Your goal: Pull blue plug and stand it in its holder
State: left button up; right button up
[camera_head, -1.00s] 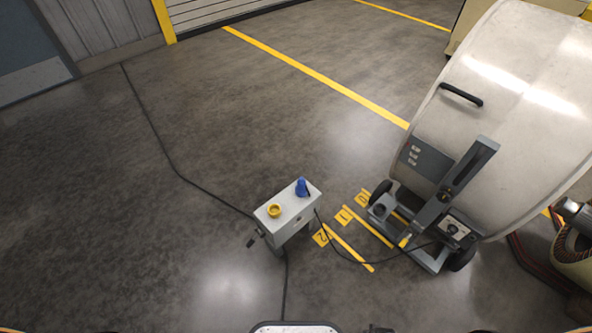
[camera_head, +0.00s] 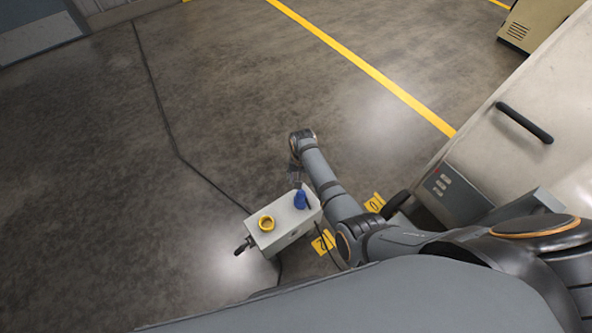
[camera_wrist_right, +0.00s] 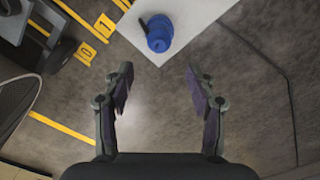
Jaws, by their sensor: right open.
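The blue plug (camera_head: 301,200) stands on the top of a light grey box (camera_head: 285,221), near its right end. In the right wrist view the blue plug (camera_wrist_right: 159,34) is seen from above, beyond the fingertips. My right gripper (camera_wrist_right: 159,80) is open and empty, with the plug outside its fingers. In the head view the right gripper (camera_head: 294,174) hangs just behind the plug, partly hidden by my arm. A yellow ring-shaped piece (camera_head: 267,223) sits on the same box, left of the plug. I cannot tell whether it is the holder. My left gripper is out of view.
Yellow numbered floor marks (camera_head: 322,243) lie beside the box. A black cable (camera_head: 195,170) runs over the floor to the left. The floor behind the box is clear.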

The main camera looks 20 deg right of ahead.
aim_at(301, 192)
jog(key=shift+s+f, duration=0.1)
jog(key=shift+s, duration=0.1)
jog(key=shift+f+b, duration=0.3)
jog(key=shift+b, duration=0.2)
notch_tip(301, 192, down, 8)
jog(key=b, duration=0.7)
jog(key=shift+f+b, duration=0.2)
jog(key=shift+b, duration=0.1)
jog(key=shift+f, duration=0.45)
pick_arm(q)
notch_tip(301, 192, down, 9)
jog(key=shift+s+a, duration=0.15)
pick_arm(e)
jog(key=shift+c, duration=0.3)
jog(key=c, duration=0.9)
notch_tip(301, 192, up, 8)
jog(key=p, duration=0.8)
jog(key=shift+f, duration=0.1)
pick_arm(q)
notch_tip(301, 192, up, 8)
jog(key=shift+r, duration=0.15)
